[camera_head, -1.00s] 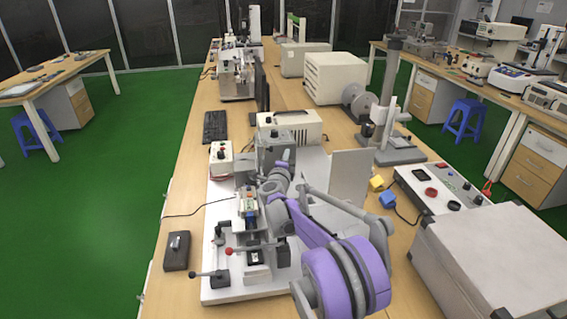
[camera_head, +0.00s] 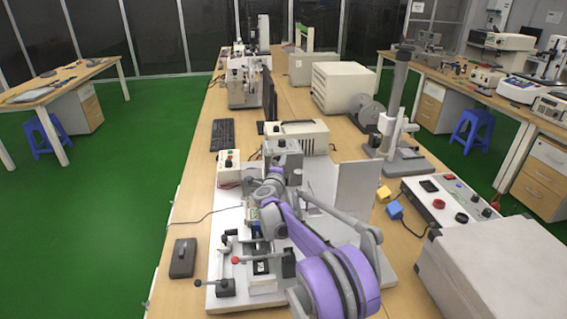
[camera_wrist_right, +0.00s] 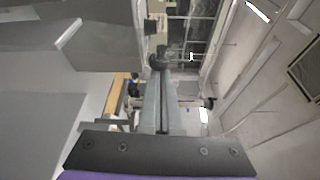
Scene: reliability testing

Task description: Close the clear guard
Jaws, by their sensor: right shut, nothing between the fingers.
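A pale, flat upright panel (camera_head: 357,190), which I take to be the guard, stands open at the right side of the test machine. The machine's white base plate (camera_head: 225,268) carries grey blocks, levers and a red knob. My right gripper (camera_head: 268,186) is left of the panel, over the middle of the machine, apart from the panel. In the right wrist view its fingers (camera_wrist_right: 161,72) are shut with nothing between them. My wrist and forearm hide part of the machine and the fingertips in the head view. My left gripper is out of view.
A control box with buttons (camera_head: 450,202) and a large grey case (camera_head: 500,262) stand at the right. A stand with a column (camera_head: 397,100) is behind the panel. A small dark box (camera_head: 183,257) and a cable lie left of the base plate.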

